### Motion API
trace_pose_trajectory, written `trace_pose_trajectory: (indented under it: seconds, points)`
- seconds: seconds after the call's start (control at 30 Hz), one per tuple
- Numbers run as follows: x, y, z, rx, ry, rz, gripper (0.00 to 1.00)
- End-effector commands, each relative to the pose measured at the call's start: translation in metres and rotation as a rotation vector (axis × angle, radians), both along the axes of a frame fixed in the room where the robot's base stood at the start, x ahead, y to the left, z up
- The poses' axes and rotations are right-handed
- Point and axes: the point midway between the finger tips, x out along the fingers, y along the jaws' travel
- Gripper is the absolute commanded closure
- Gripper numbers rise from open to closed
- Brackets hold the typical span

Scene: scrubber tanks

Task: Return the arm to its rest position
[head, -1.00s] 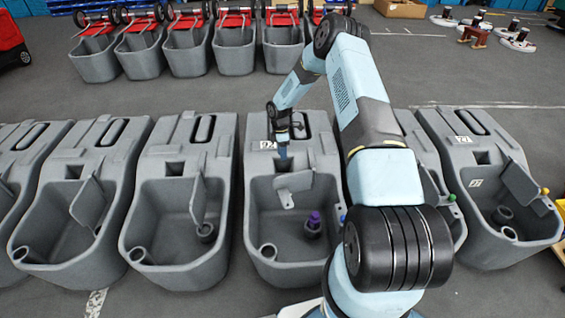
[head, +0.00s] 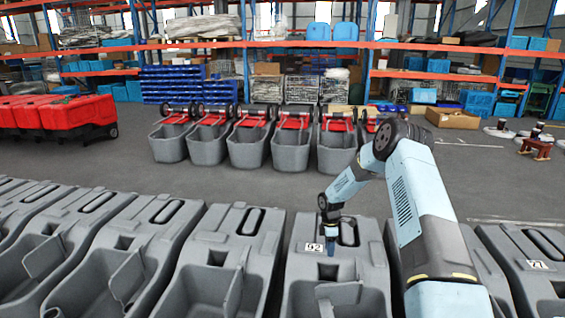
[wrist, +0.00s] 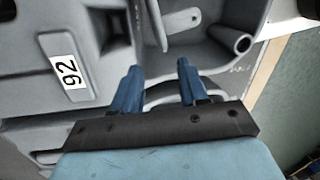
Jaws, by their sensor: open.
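My arm (head: 425,210) reaches out over the row of grey scrubber tanks from the right of the head view. My gripper (head: 331,245) points down above the tank labelled 92 (head: 350,262), next to its number label (head: 315,247). In the wrist view, my gripper's two blue fingers (wrist: 157,75) stand apart with nothing between them. The label 92 (wrist: 70,73) lies to their left on the grey tank surface (wrist: 30,30). Whether the fingertips touch the tank is hard to tell.
Similar grey tanks (head: 138,235) stand close on both sides. Behind is open floor (head: 255,187), then a row of grey bins with red frames (head: 248,146). Red machines (head: 62,115) stand at left, and tall loaded shelves (head: 300,44) line the back.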

Motion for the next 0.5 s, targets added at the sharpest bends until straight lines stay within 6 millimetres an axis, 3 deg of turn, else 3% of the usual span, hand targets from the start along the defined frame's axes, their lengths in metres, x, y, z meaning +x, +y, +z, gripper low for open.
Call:
trace_pose_trajectory:
  seconds: [0.1,0.5]
  points:
    - [0.001,-0.002,0.046,-0.029,-0.032,-0.046,0.57]
    - [-0.022,-0.006,0.186,-0.105,-0.135,-0.247,0.57]
